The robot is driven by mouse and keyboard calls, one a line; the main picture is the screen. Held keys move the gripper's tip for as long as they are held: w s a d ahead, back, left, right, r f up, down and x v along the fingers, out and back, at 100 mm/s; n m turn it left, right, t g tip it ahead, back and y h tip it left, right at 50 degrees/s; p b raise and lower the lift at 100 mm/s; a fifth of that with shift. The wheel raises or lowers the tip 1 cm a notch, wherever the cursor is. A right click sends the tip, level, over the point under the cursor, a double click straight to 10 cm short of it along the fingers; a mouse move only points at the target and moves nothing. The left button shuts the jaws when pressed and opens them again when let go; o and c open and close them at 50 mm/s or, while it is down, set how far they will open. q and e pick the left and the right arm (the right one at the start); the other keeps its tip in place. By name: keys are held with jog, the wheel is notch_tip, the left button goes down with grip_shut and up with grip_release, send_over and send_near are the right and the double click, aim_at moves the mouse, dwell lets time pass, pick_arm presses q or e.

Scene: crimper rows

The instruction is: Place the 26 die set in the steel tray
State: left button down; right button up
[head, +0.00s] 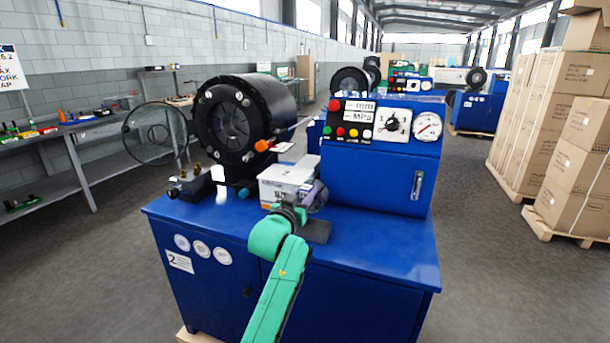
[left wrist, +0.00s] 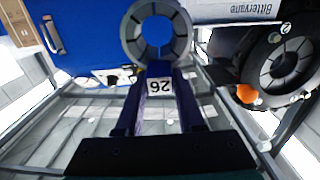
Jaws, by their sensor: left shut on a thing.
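My left gripper (head: 300,203) is above the blue machine's top, beside a white carton. In the left wrist view its dark fingers (left wrist: 158,88) are shut on the 26 die set (left wrist: 182,42), a grey segmented ring with a round hole. A white label reading 26 (left wrist: 159,86) shows between the fingers. In the head view the gripper and my green arm largely hide the ring. My right gripper is not in view.
The white carton (head: 284,184) stands close left of the gripper. The black crimping head (head: 228,122) rises behind it, with an orange knob (head: 262,145). The control box (head: 372,165) stands behind right. The front right of the blue top (head: 390,250) is clear.

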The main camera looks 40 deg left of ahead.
aim_at(310, 212)
pick_arm(q)
notch_tip(310, 212, down, 8)
jog(key=shift+r, duration=0.15)
jog(key=c, duration=0.9)
grip_release()
jog(key=shift+f, duration=0.4)
jog(key=shift+c, duration=0.2)
jog(key=o, duration=0.4)
jog(key=shift+s+d, duration=0.1)
jog(key=shift+r, duration=0.2)
jog(key=shift+s+f, duration=0.1)
